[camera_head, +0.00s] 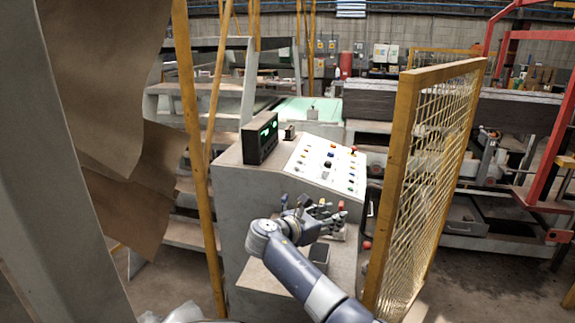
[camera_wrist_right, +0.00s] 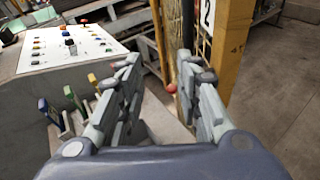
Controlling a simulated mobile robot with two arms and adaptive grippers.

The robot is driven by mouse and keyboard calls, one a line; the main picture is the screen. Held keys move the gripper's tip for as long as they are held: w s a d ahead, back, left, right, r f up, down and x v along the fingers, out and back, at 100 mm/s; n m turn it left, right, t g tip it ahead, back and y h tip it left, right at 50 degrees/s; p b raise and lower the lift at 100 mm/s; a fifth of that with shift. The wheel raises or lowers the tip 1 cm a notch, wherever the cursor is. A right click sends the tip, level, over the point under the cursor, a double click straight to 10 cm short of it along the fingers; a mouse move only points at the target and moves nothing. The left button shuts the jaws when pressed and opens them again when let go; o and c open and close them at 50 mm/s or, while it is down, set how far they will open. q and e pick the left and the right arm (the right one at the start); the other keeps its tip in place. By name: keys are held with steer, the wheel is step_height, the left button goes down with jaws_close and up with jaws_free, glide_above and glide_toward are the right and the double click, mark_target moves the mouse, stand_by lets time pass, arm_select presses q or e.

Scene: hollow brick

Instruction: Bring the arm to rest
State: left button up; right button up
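My right arm (camera_head: 295,272) reaches up from the bottom of the head view. My right gripper (camera_head: 335,218) is in front of the control console (camera_head: 232,205), close to its lower ledge. In the right wrist view the two fingers of the right gripper (camera_wrist_right: 158,95) stand apart with nothing between them. A red knob (camera_wrist_right: 171,88) shows beyond the gap. My left gripper does not show in the head view.
A yellow-framed mesh guard (camera_head: 405,150) stands right of the arm. The console's sloped button panel (camera_head: 325,163) and a small display box (camera_head: 260,137) are behind the gripper. A yellow post (camera_head: 190,110) and hanging brown sheets (camera_head: 150,180) are on the left. Floor (camera_head: 480,290) is open at lower right.

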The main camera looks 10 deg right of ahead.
steer(key=s+a+f+m+g+y, duration=0.15)
steer(key=s+f+m+y, duration=0.3)
steer(key=s+f, duration=0.65)
steer(key=s+a+f+m+g+y, duration=0.1)
steer(key=s+f+m+g+y, duration=0.3)
steer(key=s+f, duration=0.75)
steer(key=s+d+m+y, duration=0.2)
steer(key=s+m+y, duration=0.2)
steer(key=s+m, duration=1.5)
steer(key=s+f+n+g+b, duration=0.1)
steer(key=s+f+n+b, duration=0.25)
steer(key=f, duration=1.45)
steer(key=s+f+n+b, duration=0.2)
steer(key=s+f+b, duration=0.25)
steer(key=f, duration=1.25)
steer(key=s+d+f+b, duration=0.1)
steer(key=s+f+b, duration=0.2)
steer(key=s+f, duration=0.5)
steer(key=s+d+f+g+b, duration=0.1)
steer(key=s+d+f+b, duration=0.1)
steer(key=s+f, duration=0.6)
step_height(320, 180, down, 6)
steer(key=shift+d+f+b, duration=0.1)
steer(key=shift+d+b, duration=0.05)
steer(key=shift+b, duration=0.6)
